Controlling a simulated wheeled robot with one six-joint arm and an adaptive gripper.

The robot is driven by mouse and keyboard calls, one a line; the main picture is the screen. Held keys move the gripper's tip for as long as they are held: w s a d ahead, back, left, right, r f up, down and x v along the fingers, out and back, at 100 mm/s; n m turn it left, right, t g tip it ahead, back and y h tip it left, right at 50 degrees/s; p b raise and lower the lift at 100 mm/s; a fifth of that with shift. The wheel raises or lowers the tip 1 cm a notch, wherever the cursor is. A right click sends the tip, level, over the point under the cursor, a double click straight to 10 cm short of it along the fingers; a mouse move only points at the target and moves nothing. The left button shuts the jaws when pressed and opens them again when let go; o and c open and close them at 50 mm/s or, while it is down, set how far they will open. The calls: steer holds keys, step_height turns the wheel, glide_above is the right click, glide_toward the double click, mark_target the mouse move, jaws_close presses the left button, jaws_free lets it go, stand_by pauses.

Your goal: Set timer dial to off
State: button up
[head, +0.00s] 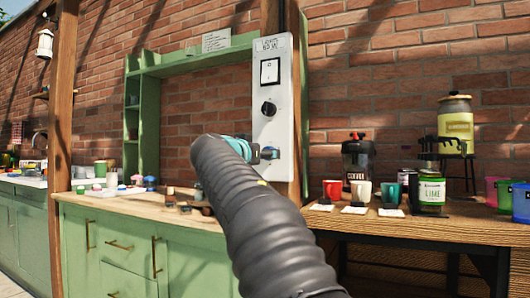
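A pale control panel (272,140) is fixed upright on the wooden post. It carries a white rocker switch (270,71) at the top and a round black dial (268,108) below it. The lettering on the panel is too small to read surely, and I cannot tell the dial's setting. My dark ribbed arm rises from the bottom and bends toward the panel below the dial. My gripper (255,152) is mostly hidden behind the arm. A small blue part (269,152) shows at the panel's lower end; I cannot tell whether my gripper touches it.
A green cabinet (140,240) with a wooden top holds small items on the left. Space before the dial is clear.

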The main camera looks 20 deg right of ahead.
steer(key=shift+x, duration=0.9)
steer(key=c, duration=1.1)
steer(key=shift+c, duration=0.2)
steer(key=shift+n, duration=0.4)
steer(key=n+p, duration=0.2)
steer(key=n, duration=0.8)
steer(key=shift+s+n, duration=0.1)
steer(key=shift+n, duration=0.2)
